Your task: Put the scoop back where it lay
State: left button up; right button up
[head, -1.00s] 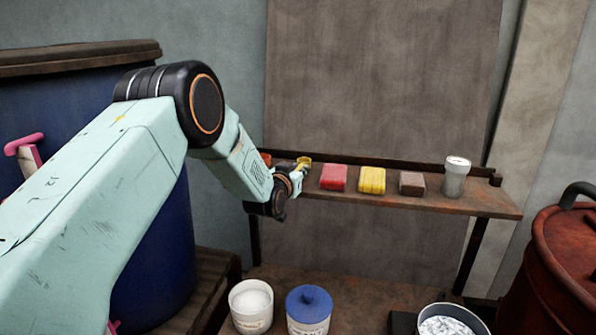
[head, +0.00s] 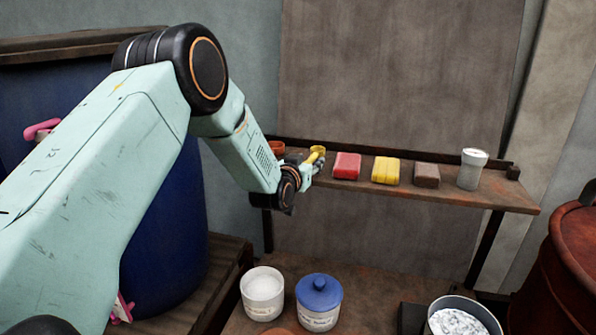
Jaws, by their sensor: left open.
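A small yellow scoop (head: 318,151) shows at the left end of the shelf (head: 470,193), just beyond my left gripper. Its cup faces up, and its lower part is partly hidden by the gripper. My left gripper (head: 310,168) is open, with its fingers right at the scoop's handle. I cannot tell whether they touch it. My right gripper is not in view.
Below are a white tub (head: 263,296), a blue-lidded pot (head: 319,303) and a metal pan (head: 465,321). A rusty drum (head: 565,265) stands right.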

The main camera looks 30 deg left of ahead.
pick_arm(q)
jog(key=v, duration=0.9)
jog(key=shift+a, duration=0.1)
dwell(0.4)
jog(key=shift+s+f, duration=0.1)
jog(key=shift+s, duration=0.05)
